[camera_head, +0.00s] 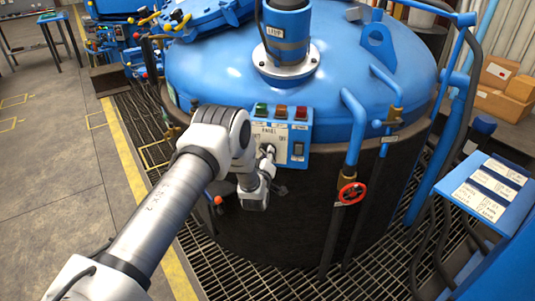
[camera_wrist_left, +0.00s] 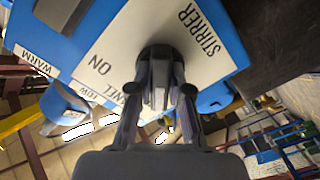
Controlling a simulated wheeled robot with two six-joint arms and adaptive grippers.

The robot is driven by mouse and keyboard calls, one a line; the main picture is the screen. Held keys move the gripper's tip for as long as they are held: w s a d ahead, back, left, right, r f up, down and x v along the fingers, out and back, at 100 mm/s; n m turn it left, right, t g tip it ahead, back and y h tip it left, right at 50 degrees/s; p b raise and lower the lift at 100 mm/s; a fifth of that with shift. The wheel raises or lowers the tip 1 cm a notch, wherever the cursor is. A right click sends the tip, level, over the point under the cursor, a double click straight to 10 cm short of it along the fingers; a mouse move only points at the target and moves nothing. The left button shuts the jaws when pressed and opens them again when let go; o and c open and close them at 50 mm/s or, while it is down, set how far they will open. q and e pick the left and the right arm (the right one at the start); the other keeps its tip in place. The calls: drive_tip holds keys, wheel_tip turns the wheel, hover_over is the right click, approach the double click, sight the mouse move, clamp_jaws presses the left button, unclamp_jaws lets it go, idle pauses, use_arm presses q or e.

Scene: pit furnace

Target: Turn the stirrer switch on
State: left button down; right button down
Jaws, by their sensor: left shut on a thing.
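The blue and white control panel (camera_head: 290,138) is on the front of the large blue-lidded vessel. My left gripper (camera_head: 268,153) reaches its lower left part. In the left wrist view the panel's white face (camera_wrist_left: 112,55) reads "STIRRER" and "ON". The dark stirrer switch (camera_wrist_left: 158,62) stands out from this face beside those words. My left gripper (camera_wrist_left: 160,88) is shut on the switch, one finger on each side. The fingers partly hide the switch, and I cannot tell its set position. My right gripper is in neither view.
Green and red buttons (camera_head: 281,111) line the panel's top. To its right are blue pipes and a red handwheel valve (camera_head: 352,193). A blue labelled stand (camera_head: 490,190) is at the far right. Metal grating (camera_head: 250,280) surrounds the vessel, with open floor (camera_head: 50,180) at left.

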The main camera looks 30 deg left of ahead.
use_arm(q)
drive_tip(key=shift+m, duration=0.3)
drive_tip(key=m+b, duration=0.1)
drive_tip(key=m, duration=0.2)
drive_tip(key=m+b, duration=0.1)
drive_tip(key=m, duration=0.3)
drive_tip(key=shift+m, duration=0.4)
drive_tip(key=m, duration=0.4)
drive_tip(key=shift+d+m, duration=0.1)
drive_tip(key=shift+m, duration=0.2)
drive_tip(key=m, duration=0.4)
drive_tip(key=shift+m, duration=0.4)
drive_tip(key=c, duration=1.1)
unclamp_jaws()
